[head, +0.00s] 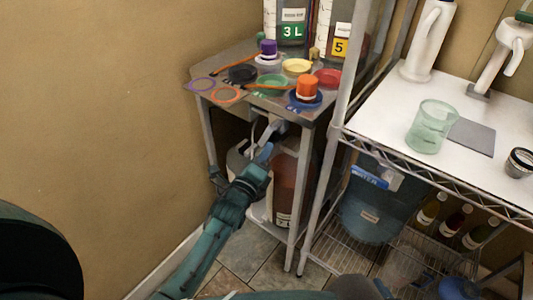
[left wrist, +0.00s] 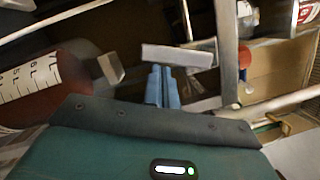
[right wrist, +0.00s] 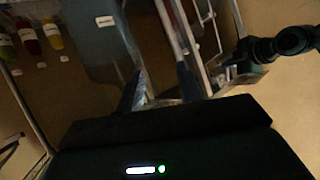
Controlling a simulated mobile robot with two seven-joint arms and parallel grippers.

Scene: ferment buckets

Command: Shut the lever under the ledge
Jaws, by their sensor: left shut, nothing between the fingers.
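A pale grey lever (head: 270,131) hangs under the ledge of the small metal table (head: 226,92). In the left wrist view a pale bar (left wrist: 178,56), which looks like this lever, lies just beyond the fingertips. My left gripper (head: 265,154) is under the table top, just below the lever, with its blue fingers together and empty. Its closed fingers also show in the left wrist view (left wrist: 162,84). I cannot tell whether they touch the lever. My right gripper (right wrist: 160,88) has its fingers apart, away from the lever.
A reddish-brown container (head: 285,185) and a white one stand under the table, close to my left gripper. Coloured lids and an orange cap (head: 307,87) lie on top. A wire rack (head: 405,168) with a blue bucket (head: 375,210) stands to the right.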

